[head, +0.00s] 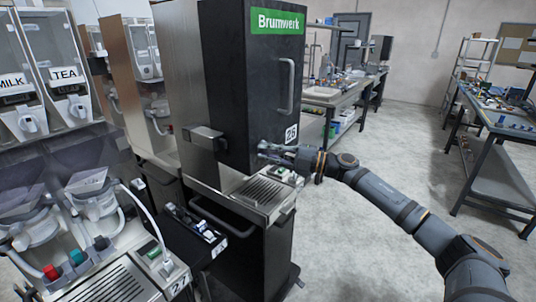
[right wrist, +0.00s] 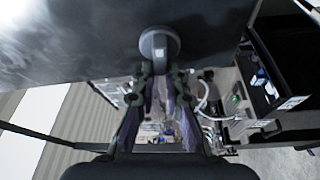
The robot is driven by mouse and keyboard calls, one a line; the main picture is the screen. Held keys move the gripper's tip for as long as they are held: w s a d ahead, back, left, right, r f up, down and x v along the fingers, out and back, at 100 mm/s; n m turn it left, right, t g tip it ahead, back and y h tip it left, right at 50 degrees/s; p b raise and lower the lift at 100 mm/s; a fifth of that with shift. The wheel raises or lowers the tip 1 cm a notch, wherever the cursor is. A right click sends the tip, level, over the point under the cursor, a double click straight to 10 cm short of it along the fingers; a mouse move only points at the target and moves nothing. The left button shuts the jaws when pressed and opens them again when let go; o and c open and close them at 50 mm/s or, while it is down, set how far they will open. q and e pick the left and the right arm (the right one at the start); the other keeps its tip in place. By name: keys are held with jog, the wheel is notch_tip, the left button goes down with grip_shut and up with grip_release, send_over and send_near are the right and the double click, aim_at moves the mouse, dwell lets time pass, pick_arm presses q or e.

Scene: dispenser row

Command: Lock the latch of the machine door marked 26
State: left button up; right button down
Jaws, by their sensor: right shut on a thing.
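The machine door (head: 245,90) marked 26 is dark and tall, with a green Brumwerk sign, and looks closed. Its number label (head: 291,134) is at the lower right. My right gripper (head: 264,150) is at the door's lower part, left of and below the label. In the right wrist view, the latch (right wrist: 159,44) is a grey round knob with a short lever pointing down in the picture. My right gripper (right wrist: 158,76) has its fingertips on both sides of the lever, shut on it. In the head view the gripper hides the latch. My left gripper is not in view.
A vertical door handle (head: 285,87) sits above the label. A drip tray (head: 262,193) lies below the door. Machine 27 (head: 122,280) stands at the left front, with a small black bin (head: 190,222) between. Open floor (head: 370,240) is at the right.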

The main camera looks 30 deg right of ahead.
jog(key=shift+w+d+n+h, duration=0.1)
jog(key=shift+d+n+h, duration=0.1)
jog(key=shift+n, duration=0.3)
jog(key=shift+w+d+n+h, duration=0.1)
jog(key=shift+n+h, duration=0.1)
jog(key=shift+n, duration=0.3)
jog(key=shift+g, duration=0.3)
jog(key=c, duration=1.4)
grip_release()
jog(key=shift+s+r, duration=0.1)
jog(key=shift+d+f, duration=0.15)
jog(key=shift+f, duration=0.1)
jog(key=shift+r, duration=0.1)
